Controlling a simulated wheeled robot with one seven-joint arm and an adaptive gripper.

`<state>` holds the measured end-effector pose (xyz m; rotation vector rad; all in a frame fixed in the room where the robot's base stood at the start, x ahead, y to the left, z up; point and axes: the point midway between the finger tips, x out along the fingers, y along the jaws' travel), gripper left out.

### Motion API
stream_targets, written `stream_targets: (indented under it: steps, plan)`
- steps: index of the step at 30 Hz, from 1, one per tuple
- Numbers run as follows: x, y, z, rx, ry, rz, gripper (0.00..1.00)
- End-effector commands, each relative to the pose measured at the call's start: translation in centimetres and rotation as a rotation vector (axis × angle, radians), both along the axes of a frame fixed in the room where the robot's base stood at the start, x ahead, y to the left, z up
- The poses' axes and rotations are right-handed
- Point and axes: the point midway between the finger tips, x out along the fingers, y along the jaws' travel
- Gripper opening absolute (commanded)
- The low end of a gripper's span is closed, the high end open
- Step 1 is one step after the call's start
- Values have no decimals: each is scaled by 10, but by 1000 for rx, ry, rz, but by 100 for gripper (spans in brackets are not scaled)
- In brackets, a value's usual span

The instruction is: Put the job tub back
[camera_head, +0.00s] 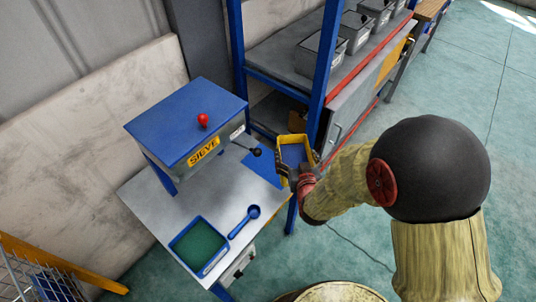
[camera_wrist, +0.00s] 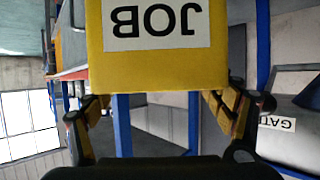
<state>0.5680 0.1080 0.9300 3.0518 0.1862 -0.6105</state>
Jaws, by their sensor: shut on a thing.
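The job tub (camera_head: 294,152) is a yellow open-topped tub with a blue inside. In the wrist view the tub (camera_wrist: 160,68) fills the upper middle, with a white JOB label upside down in the picture. My gripper (camera_head: 293,174) is shut on the tub's near side, with a finger on either side in the wrist view (camera_wrist: 165,105). In the head view the tub is at the right end of the metal table (camera_head: 185,208), beside a blue mat (camera_head: 262,168). I cannot tell how high it is above the table.
A blue-topped SIEVE machine (camera_head: 185,120) with a red knob stands on the table. A blue tray with green contents (camera_head: 198,246) and a blue scoop (camera_head: 243,222) lie at the front. A blue-framed shelf (camera_head: 290,55) with grey bins (camera_head: 322,52) stands behind. Open floor is at right.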

Motion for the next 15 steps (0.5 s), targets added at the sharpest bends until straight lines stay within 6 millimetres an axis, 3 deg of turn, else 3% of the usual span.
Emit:
stream_targets:
  steps: [15]
  plan:
    - [71,63,-44,1,-4,2,22]
